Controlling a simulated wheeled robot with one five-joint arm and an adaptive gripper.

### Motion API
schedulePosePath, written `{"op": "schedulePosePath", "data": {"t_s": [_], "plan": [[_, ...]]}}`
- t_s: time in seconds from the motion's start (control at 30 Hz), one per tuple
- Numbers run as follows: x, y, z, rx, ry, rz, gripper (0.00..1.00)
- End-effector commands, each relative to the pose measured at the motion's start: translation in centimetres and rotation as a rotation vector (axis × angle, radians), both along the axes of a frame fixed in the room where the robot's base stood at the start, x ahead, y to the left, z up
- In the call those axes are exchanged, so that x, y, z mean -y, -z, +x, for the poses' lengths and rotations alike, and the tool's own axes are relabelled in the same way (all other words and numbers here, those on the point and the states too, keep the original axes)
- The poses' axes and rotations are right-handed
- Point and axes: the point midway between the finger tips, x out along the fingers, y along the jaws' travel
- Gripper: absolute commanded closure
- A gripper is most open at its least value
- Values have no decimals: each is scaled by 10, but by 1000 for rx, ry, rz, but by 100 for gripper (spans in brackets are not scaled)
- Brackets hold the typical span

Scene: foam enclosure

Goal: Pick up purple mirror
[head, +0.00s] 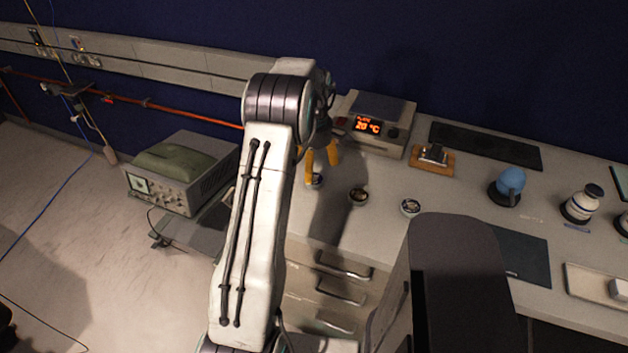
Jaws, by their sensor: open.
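My gripper (322,165) is open, with its orange fingers pointing down over the left end of the bench. Three small round mounts stand on the bench near it. One mount (315,181) is just below the left fingertip and partly hidden by it; I cannot tell whether they touch. A second mount (358,197) with a brownish face is to the right of the gripper. A third mount (410,207) with a pale face is further right. No purple is clear on any of them, so I cannot tell which is the purple mirror.
A hot plate (378,122) reading 20 °C stands behind the gripper. A wooden block with metal parts (432,160), a blue round object (511,182) and a white jar (584,203) stand to the right. Drawers (325,285) are below the bench edge.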

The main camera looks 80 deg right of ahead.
Motion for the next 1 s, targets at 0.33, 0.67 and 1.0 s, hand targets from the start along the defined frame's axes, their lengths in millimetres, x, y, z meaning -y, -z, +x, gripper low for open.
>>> {"op": "schedulePosePath", "data": {"t_s": [0.33, 0.67, 1.0], "plan": [[2, 36, 4, 0, 2, 4, 22], [3, 54, 4, 0, 3, -1, 22], [3, 53, 4, 0, 3, -1, 35]]}}
